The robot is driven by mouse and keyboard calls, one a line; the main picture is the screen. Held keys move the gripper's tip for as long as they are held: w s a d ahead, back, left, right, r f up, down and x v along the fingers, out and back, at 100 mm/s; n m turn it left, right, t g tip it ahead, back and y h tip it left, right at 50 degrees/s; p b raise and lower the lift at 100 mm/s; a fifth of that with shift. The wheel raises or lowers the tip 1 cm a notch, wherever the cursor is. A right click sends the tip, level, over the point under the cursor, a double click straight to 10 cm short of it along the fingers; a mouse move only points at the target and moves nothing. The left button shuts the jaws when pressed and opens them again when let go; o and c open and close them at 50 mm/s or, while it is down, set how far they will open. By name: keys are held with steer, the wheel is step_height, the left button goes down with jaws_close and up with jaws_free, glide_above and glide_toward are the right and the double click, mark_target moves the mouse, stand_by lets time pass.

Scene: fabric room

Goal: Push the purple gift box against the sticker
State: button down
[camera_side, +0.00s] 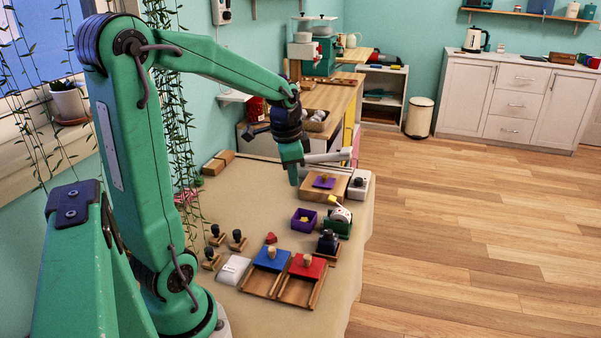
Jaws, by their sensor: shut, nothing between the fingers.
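The two are apart. My gripper (293,181) is shut and empty, pointing down behind and slightly left of the purple box, not touching it. Its exact height over the table is hard to tell.
Blue (271,258) and red (307,267) knobbed blocks and stamps (237,240) lie nearer. The table's left-middle is clear.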

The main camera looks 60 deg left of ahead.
mark_target(299, 210)
steer(key=a+f+m+g+h, duration=0.1)
steer(key=a+f, duration=0.6)
steer(key=a, duration=0.4)
steer(key=shift+s+f+m+g, duration=0.2)
steer(key=shift+f+m+g, duration=0.2)
steer(key=shift+f, duration=0.1)
step_height(299, 210, down, 10)
steer(key=shift+f, duration=0.1)
steer(key=shift+w+d+r, duration=0.1)
steer(key=shift+w+d, duration=0.15)
steer(key=shift+w, duration=0.3)
steer(key=shift+w+d+r, duration=0.1)
steer(key=shift+w+d, duration=0.15)
steer(key=shift+w, duration=0.25)
steer(key=shift+w+d, duration=0.4)
steer(key=shift+w, duration=0.35)
steer(key=shift+w+d, duration=0.3)
steer(key=shift+w, duration=0.35)
steer(key=shift+w+d, duration=0.3)
steer(key=shift+w, duration=0.3)
